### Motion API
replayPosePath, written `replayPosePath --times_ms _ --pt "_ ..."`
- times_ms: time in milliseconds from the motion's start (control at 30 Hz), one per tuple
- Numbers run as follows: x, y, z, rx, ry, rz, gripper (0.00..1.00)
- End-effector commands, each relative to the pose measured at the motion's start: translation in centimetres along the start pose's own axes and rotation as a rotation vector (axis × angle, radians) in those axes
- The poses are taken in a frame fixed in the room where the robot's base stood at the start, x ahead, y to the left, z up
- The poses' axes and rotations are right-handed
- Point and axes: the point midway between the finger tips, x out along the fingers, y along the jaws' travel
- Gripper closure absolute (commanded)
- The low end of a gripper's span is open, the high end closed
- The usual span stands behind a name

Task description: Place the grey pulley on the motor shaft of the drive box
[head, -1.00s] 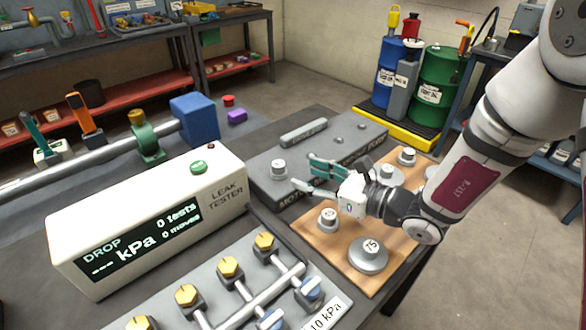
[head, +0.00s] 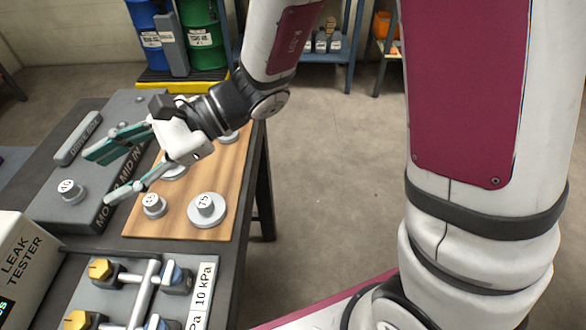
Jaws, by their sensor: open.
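The drive box (head: 46,208) is a long dark grey block at the left, with "MOTOR MID IN" lettering partly hidden by my gripper. A small grey numbered pulley (head: 70,191) stands upright at its near, motor-lettered end; it hides any shaft beneath it. My gripper (head: 100,176) is open and empty, its teal-padded fingers pointing left toward that pulley, apart from it. Other grey pulleys are on the wooden board: a large one marked 75 (head: 207,211), a small one (head: 154,207) and others partly hidden behind my gripper.
The wooden board (head: 228,195) lies right of the drive box, at the table's right edge. The white leak tester (head: 22,262) and a valve panel (head: 115,285) with knobs are in front. Blue and green drums (head: 203,38) stand behind. The floor on the right is clear.

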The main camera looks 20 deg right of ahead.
Motion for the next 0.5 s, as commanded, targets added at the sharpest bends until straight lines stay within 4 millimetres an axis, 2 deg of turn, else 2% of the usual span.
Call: replayPosePath --times_ms 33,200,333,500 --pt "-1.0 1.0 1.3 -0.069 0.019 0.04 0.52" --pt "-4.4 5.3 3.8 -0.287 0.107 0.205 0.52" --pt "-7.3 8.6 4.6 -0.444 0.198 0.33 0.52" --pt "-11.8 12.5 4.7 -0.633 0.345 0.494 0.52"
